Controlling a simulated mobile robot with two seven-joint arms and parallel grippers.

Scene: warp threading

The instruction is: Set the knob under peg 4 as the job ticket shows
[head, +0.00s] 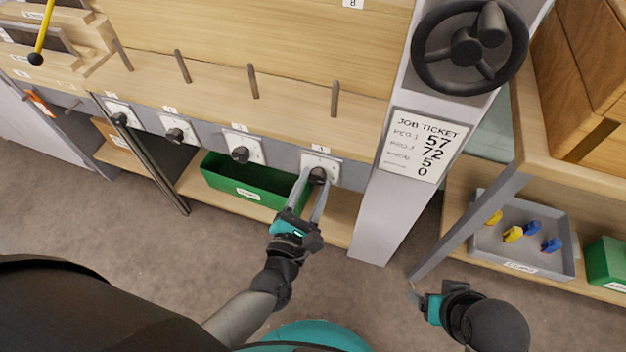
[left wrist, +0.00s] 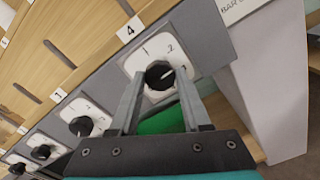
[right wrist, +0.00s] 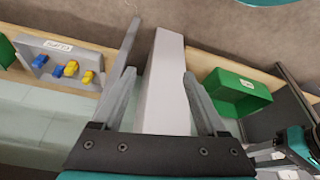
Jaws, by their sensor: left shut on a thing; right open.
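The black knob under peg 4 (head: 317,176) sits on a white dial plate on the grey rail. In the left wrist view the knob (left wrist: 159,75) is below the label 4, with 1, 2 and 3 around its dial. Its light pointer mark seems to face right, near 3; the exact setting is hard to tell. My left gripper (head: 312,188) is shut on this knob, one finger on each side. Peg 4 (head: 335,98) stands above it. The job ticket (head: 423,144) reads 57, 72, 5 and 0 from the top; its row labels are blurred. My right gripper (head: 416,297) is open and empty.
Three similar knobs sit to the left, the nearest at peg 3 (head: 240,155). A green bin (head: 255,190) is on the shelf below. A black handwheel (head: 470,45) is above the ticket. A grey tray (head: 515,262) holds blue and yellow pieces at right.

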